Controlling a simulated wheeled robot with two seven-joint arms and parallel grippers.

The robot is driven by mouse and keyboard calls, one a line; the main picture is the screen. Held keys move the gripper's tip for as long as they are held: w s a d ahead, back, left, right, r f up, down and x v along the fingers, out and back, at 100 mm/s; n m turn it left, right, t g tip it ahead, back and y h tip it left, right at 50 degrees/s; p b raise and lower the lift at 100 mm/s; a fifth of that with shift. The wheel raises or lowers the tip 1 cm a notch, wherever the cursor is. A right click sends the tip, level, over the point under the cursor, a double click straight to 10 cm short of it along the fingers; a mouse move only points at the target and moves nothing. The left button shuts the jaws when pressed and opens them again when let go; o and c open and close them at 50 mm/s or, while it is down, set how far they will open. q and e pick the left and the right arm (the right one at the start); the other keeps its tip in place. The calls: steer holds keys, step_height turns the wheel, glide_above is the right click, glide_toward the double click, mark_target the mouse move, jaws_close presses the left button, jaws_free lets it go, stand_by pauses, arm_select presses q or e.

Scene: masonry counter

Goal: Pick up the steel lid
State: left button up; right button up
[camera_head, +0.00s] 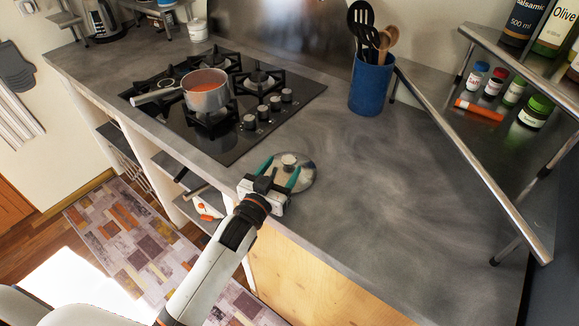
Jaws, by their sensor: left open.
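The steel lid (306,177) is a round, shiny disc with a knob (289,160) on top. It lies on the grey counter, in front of the stove and near the counter's front edge. My left gripper (279,171) reaches in from below over the lid's near part. Its two green-tipped fingers are apart, one on each side of the knob or just short of it. I cannot tell whether they touch the knob. Part of the lid is hidden behind the gripper. My right gripper is not in view.
A gas stove (228,138) holds a pot (206,96) of red sauce, its handle pointing left. A blue utensil crock (371,84) stands at the back. A metal rack (480,165) with jars stands at the right. The counter (390,220) right of the lid is clear.

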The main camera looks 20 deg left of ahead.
mark_target(291, 155)
arm_select(q)
steer(key=shift+w+d, duration=0.1)
steer(key=shift+w, duration=0.25)
steer(key=w, duration=0.1)
steer(key=w+p, duration=0.1)
steer(key=w+d, duration=0.1)
steer(key=w, duration=0.1)
steer(key=shift+r, duration=0.25)
steer(key=shift+w+d+f, duration=0.1)
steer(key=shift+w, duration=0.4)
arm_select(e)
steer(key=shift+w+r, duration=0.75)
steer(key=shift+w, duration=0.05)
arm_select(q)
steer(key=shift+s, duration=0.1)
steer(key=shift+c, duration=0.2)
